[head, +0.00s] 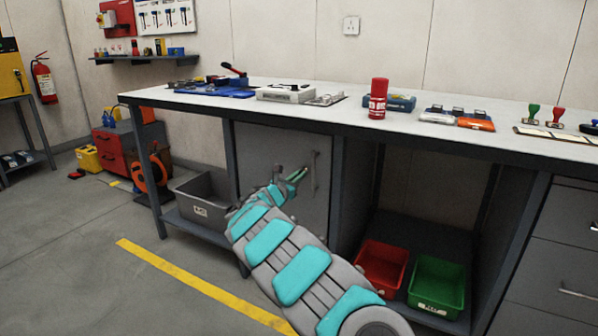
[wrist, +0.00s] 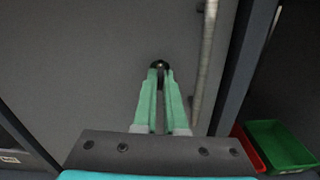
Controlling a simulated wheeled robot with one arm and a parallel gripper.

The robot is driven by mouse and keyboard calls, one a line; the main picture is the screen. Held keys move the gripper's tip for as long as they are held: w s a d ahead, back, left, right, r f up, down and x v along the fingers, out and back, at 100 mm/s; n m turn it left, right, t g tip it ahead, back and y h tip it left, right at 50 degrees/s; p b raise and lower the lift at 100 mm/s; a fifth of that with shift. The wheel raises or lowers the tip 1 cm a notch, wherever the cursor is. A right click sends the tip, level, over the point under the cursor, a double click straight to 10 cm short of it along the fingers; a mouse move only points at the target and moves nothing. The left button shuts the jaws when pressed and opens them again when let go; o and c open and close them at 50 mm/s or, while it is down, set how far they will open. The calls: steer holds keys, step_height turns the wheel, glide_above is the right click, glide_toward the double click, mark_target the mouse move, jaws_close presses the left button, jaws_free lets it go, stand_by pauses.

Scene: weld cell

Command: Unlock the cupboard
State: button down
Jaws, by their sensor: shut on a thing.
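The grey cupboard door (head: 262,150) is shut under the workbench. It fills most of the wrist view (wrist: 85,60). Its upright bar handle (head: 314,172) is on the right side and also shows in the wrist view (wrist: 205,75). A small brass-coloured round lock (wrist: 159,64) sits on the door left of the handle. My gripper (head: 299,174) is at the door, its green fingers (wrist: 160,76) shut on a small dark thing right at the lock. It is probably a key; the fingers hide most of it, and I cannot tell how it is turned.
The workbench top (head: 225,103) overhangs the door. A grey bin (head: 200,208) stands on the low shelf to the left. A red bin (head: 381,265) and a green bin (head: 437,285) stand in the open bay to the right. The floor at left is mostly clear.

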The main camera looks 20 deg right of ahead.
steer(key=shift+n+p, duration=0.4)
steer(key=shift+n, duration=0.2)
steer(key=c, duration=1)
jaws_free()
steer(key=shift+a, duration=0.1)
steer(key=shift+b+v, duration=0.35)
steer(key=shift+v, duration=3.5)
